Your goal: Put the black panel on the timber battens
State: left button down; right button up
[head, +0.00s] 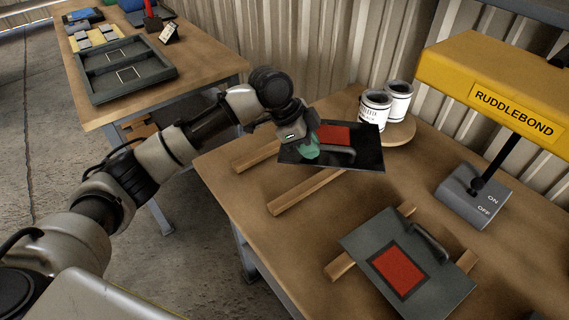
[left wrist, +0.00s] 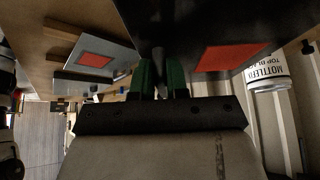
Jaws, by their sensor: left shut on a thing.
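The black panel (head: 358,157) has a red patch and a dark handle on its upper face. My left gripper (head: 309,147) has green fingers and is shut on the panel at its left part. The panel is roughly flat over the far ends of two bare timber battens (head: 305,190) (head: 257,158) and hides those ends. I cannot tell whether it touches them. In the left wrist view the black panel (left wrist: 190,22) fills the top, and the green fingers (left wrist: 160,80) meet its edge area. My right gripper is not in view.
A grey panel (head: 357,242) with a red patch lies on other battens (head: 467,261) nearer on the table. Two white tins (head: 375,110) stand on a round board close behind the black panel. A yellow RUDDLEBOND machine (head: 492,88) is at right. Another table (head: 205,62) holds a dark tray.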

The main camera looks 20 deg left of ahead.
pick_arm(q)
jog(key=shift+w+a+f+p, duration=0.1)
jog(key=shift+a+f+p, duration=1.05)
jog(key=shift+a+f, duration=3.4)
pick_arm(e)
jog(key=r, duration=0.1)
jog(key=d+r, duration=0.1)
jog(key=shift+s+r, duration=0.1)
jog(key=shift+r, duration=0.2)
pick_arm(q)
jog(key=c, duration=1.5)
grip_release()
jog(key=shift+f, duration=0.15)
jog(key=o, duration=0.4)
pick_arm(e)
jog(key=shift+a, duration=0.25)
